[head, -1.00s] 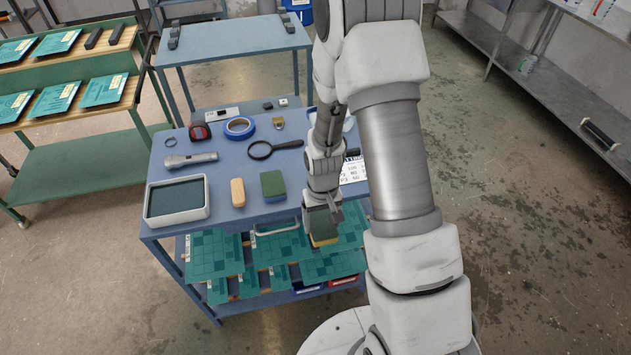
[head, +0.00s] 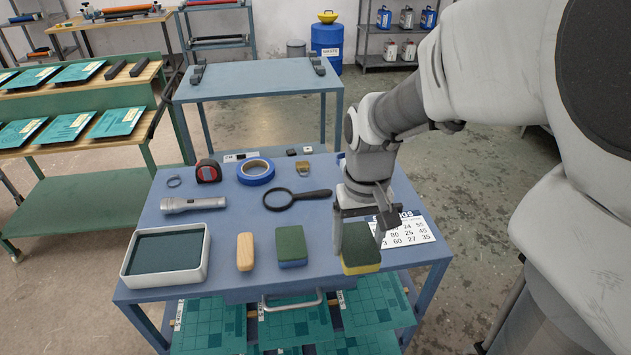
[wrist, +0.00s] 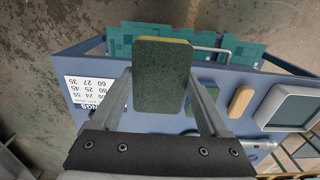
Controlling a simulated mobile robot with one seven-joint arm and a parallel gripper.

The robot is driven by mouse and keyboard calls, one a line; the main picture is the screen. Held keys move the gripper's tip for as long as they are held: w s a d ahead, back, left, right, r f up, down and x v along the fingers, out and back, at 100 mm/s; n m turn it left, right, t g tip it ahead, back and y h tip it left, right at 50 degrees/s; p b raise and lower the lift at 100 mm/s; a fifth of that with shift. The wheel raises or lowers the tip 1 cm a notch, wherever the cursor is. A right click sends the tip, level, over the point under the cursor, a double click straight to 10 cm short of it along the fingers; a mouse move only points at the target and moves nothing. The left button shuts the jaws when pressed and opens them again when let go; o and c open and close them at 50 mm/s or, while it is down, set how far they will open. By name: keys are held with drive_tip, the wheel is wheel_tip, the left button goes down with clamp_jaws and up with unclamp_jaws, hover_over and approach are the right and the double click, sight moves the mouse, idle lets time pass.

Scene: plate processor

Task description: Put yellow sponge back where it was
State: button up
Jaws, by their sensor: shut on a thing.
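The yellow sponge (head: 361,267) has a dark green top and a yellow base. My gripper (head: 360,236) is shut on it, with a finger on each side, at the front right of the blue table (head: 330,240). In the wrist view the sponge (wrist: 162,76) sits between the fingertips, green face toward the camera. It seems to be held above the table; I cannot tell the exact gap. A similar sponge with a blue base (head: 291,246) lies on the table to its left.
A wooden block (head: 245,252) and a grey tray (head: 204,262) lie further left. Behind are a magnifying glass (head: 310,195), blue tape (head: 268,178), tape measure (head: 209,171) and flashlight (head: 195,204). A number sheet (head: 412,232) lies right of my gripper. Bare table lies between the blue sponge and my gripper.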

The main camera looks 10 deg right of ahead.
drive_tip(key=w+f, duration=0.2)
drive_tip(key=w, duration=0.1)
drive_tip(key=w+f, duration=0.2)
drive_tip(key=w, duration=0.2)
drive_tip(key=w+f+b, duration=0.1)
drive_tip(key=w+f, duration=0.1)
drive_tip(key=w, duration=0.2)
drive_tip(key=shift+a+f, duration=0.15)
drive_tip(key=shift+f, duration=0.2)
drive_tip(key=shift+f+b, duration=0.4)
drive_tip(key=shift+f, duration=1.6)
drive_tip(key=shift+f, duration=0.1)
drive_tip(key=o, duration=1.3)
